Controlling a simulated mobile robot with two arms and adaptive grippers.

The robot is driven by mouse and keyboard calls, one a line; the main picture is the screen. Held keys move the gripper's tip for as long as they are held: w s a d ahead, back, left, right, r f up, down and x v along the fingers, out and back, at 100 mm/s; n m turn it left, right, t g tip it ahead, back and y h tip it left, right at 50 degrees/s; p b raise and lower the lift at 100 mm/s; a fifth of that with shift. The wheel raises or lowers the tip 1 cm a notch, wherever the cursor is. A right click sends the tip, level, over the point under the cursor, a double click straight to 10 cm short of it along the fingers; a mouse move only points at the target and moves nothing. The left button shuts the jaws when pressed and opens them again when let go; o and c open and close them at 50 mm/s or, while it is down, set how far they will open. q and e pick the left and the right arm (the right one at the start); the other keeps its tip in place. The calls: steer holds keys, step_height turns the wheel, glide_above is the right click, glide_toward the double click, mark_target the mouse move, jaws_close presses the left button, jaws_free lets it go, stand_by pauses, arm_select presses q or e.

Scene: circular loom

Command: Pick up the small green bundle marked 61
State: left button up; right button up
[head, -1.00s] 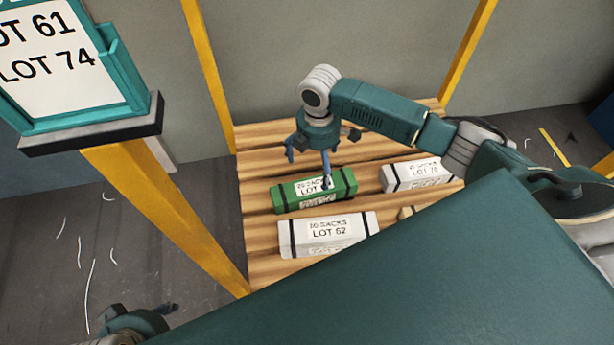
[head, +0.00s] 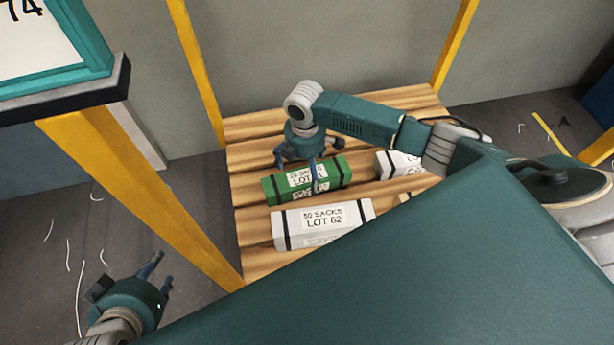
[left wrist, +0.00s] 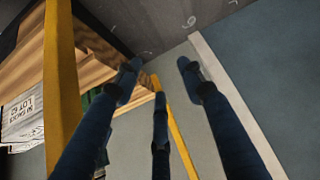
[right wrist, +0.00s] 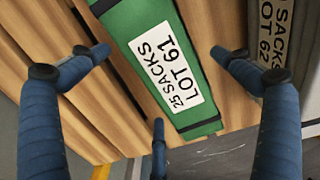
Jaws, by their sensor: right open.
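The green bundle (head: 280,188), with black straps and a white label, lies on the slatted wooden pallet. In the right wrist view its label reads 25 SACKS LOT 61, and the bundle (right wrist: 168,68) lies between my spread fingers. My right gripper (head: 302,175) is open above the bundle in the head view, with a finger in front of the label. I cannot tell whether any finger touches it. My left gripper (head: 150,275) is open and empty at the lower left, beyond the yellow post, away from the bundle.
A white bundle marked LOT 62 (head: 322,222) lies just in front of the green one. Another white bundle (head: 392,163) lies to its right, partly behind my arm. Yellow posts (head: 165,190) frame the pallet (head: 250,250). A teal-framed sign (head: 90,40) stands at the upper left.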

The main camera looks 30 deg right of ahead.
steer(key=shift+f, duration=0.85)
steer(key=c, duration=1.5)
steer(key=shift+c, duration=0.9)
arm_select(q)
steer(key=shift+t+h, duration=0.3)
steer(key=shift+t, duration=0.5)
steer(key=w+r, duration=0.1)
steer(key=w+d+r, duration=0.1)
steer(key=w, duration=0.1)
steer(key=shift+w+r, duration=0.1)
steer(key=shift+r, duration=0.05)
arm_select(e)
steer(key=shift+r, duration=0.2)
